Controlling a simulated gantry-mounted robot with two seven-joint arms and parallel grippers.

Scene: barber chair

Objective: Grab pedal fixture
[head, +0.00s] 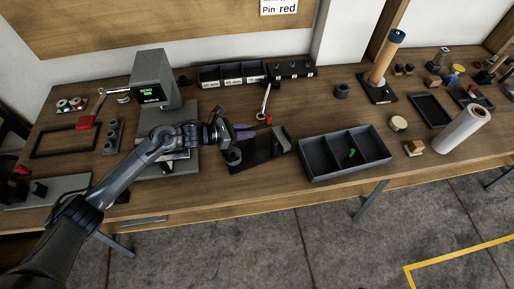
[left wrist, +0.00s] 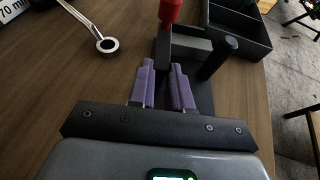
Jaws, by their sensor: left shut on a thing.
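The pedal fixture (head: 262,152) is a dark flat base with upright parts, lying on the workbench in the middle of the head view. In the left wrist view the fixture (left wrist: 188,48) shows a grey block, a black round post and a red-tipped upright part. My left gripper (head: 247,131) reaches over the fixture's left side. In the left wrist view its purple fingers (left wrist: 163,76) are close together around a dark part of the fixture. The fingers hide much of the gripped part. My right gripper is in neither view.
A black bin with compartments (head: 305,172) stands right of the fixture, holding a small green item. A grey press-like device with a display (head: 150,82) stands behind my left arm. A ring-ended tool (head: 265,100) lies behind the fixture. The bench's front edge is close.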

